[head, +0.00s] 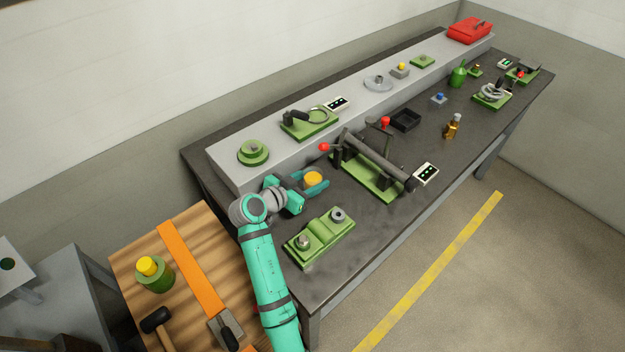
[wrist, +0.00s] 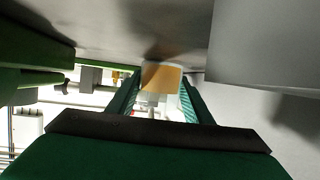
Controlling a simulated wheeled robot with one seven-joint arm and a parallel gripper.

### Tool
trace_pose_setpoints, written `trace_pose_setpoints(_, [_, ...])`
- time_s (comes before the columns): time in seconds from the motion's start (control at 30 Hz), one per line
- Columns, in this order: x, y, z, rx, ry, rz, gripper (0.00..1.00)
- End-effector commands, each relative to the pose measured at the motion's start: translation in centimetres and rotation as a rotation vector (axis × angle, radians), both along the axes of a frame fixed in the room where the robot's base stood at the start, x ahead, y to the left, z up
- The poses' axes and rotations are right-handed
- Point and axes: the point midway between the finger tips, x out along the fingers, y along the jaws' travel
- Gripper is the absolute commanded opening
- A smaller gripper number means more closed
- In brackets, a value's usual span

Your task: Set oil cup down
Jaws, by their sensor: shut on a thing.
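The oil cup, a small piece with a round yellow-orange top (head: 313,178), is between the fingers of my gripper (head: 316,186) over the near left part of the dark bench. My gripper is shut on it, with teal fingers on either side. In the wrist view the cup (wrist: 162,76) shows as an orange band with a pale rim between the fingertips (wrist: 160,92). A shadow lies on the bench surface close by it. I cannot tell whether its base touches the bench.
A green fixture with a roller (head: 372,175) stands right of my gripper. A green two-post block (head: 320,237) lies nearer the front edge. The raised grey shelf (head: 222,165) runs behind. A brass bottle (head: 452,128) stands farther right. Bare bench (head: 395,225) lies along the front.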

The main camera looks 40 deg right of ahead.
Motion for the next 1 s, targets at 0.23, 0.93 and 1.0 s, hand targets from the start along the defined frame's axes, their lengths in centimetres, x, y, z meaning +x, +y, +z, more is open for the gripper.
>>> trace_pose_setpoints(0.23, [0.0, 0.0, -0.2, 0.0, 0.001, 0.0, 0.65])
trace_pose_setpoints(0.93, [-0.9, 5.1, 2.1, 0.0, 0.0, 0.004, 0.65])
trace_pose_setpoints(1.0, [-1.1, 5.8, 2.4, -0.001, 0.001, 0.003, 0.65])
